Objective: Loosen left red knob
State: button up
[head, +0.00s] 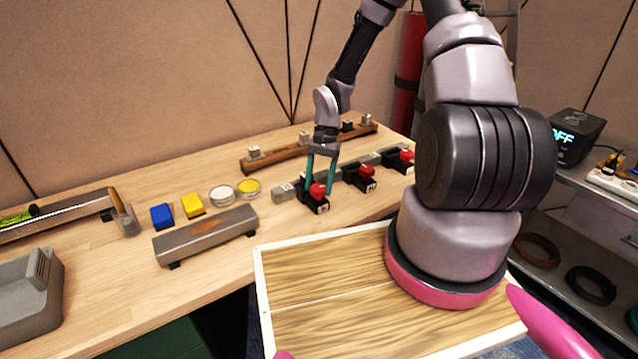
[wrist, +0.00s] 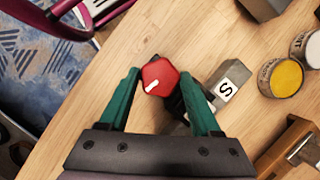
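The left red knob (head: 318,190) sits on a black block at the near left end of a grey rail on the workbench. It also shows in the wrist view (wrist: 159,76), six-sided, with a white pointer line towards the lower left. My gripper (head: 320,186) is over this knob from above. Its two teal fingers stand on either side of the knob, with narrow gaps showing in the wrist view (wrist: 160,78). The fingers look open around it; contact is not visible. The black block is partly hidden under the knob and right finger.
Two more red knobs, a middle one (head: 366,171) and a far one (head: 406,155), stand along the rail. A wooden bar (head: 290,155) lies behind. Yellow (head: 249,186) and white tins, blue and yellow blocks and a grey metal block (head: 205,237) are to the left.

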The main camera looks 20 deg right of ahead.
jog(key=c, duration=0.8)
jog(key=n, duration=0.2)
jog(key=n+h, duration=0.1)
jog(key=n, duration=0.1)
jog(key=shift+w+a+g+h, duration=0.15)
jog(key=shift+a+g+h, duration=0.05)
jog(key=shift+g+h, duration=0.1)
jog(key=n+h, duration=0.2)
jog(key=n, duration=0.3)
jog(key=shift+a+n, duration=0.1)
jog(key=shift+n, duration=0.3)
jog(key=n+h, duration=0.2)
jog(key=n, duration=0.3)
jog(key=shift+a+n, duration=0.15)
jog(key=shift+n, duration=0.15)
jog(key=shift+s+n+t+h, duration=0.1)
jog(key=shift+n+t+h, duration=0.35)
jog(key=shift+n, duration=0.65)
jog(key=shift+s+n+t+h, duration=0.15)
jog(key=shift+n+t, duration=0.5)
jog(key=shift+n, duration=0.45)
